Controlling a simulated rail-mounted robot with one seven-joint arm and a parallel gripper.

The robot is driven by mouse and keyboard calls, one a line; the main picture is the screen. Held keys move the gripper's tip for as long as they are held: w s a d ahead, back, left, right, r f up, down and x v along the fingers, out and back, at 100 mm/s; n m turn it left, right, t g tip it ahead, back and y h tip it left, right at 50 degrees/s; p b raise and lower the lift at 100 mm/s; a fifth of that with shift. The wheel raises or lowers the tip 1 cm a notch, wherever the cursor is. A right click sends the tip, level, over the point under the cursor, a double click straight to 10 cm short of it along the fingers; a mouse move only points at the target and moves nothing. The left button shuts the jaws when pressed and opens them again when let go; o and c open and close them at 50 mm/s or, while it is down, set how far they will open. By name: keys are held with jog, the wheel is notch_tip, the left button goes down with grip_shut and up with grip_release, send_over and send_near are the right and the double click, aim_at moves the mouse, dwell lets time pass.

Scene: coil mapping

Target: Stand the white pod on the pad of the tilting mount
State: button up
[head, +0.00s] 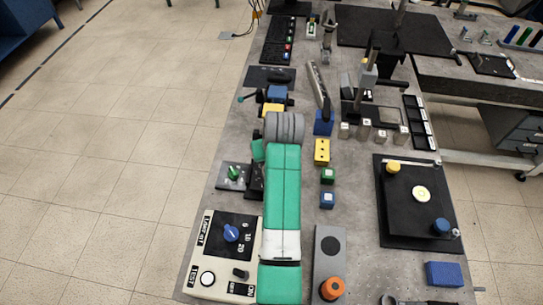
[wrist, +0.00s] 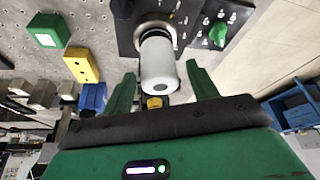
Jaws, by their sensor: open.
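The white pod (wrist: 158,64) is a pale cylinder with a dark round spot on its near end, in the wrist view. My gripper (wrist: 162,80) is open, with one green finger on each side of the pod. Gaps show between the pod and both fingers, and I cannot tell how deep it is between them. In the head view my arm hides the pod. A blue and yellow fixture with a dark lever (head: 275,97) stands beyond my arm; I cannot tell whether it is the tilting mount.
A green knob on a dark plate (head: 234,173) is left of my arm, near a control box (head: 222,262). A yellow block (head: 322,152), a green block (head: 328,175) and a blue block (head: 328,200) stand to the right. A black board (head: 405,215) lies farther right.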

jog(key=p+v, duration=0.2)
jog(key=v, duration=0.8)
notch_tip(320, 180, up, 23)
jog(key=s+m+t, duration=0.2)
jog(key=t, duration=0.9)
jog(key=s+a+r+m+t+h, duration=0.1)
jog(key=s+r+t, duration=0.8)
jog(key=s+r, duration=0.9)
jog(key=shift+s+r+t, duration=0.3)
jog(key=shift+s+r, duration=0.05)
jog(key=shift+r, duration=0.2)
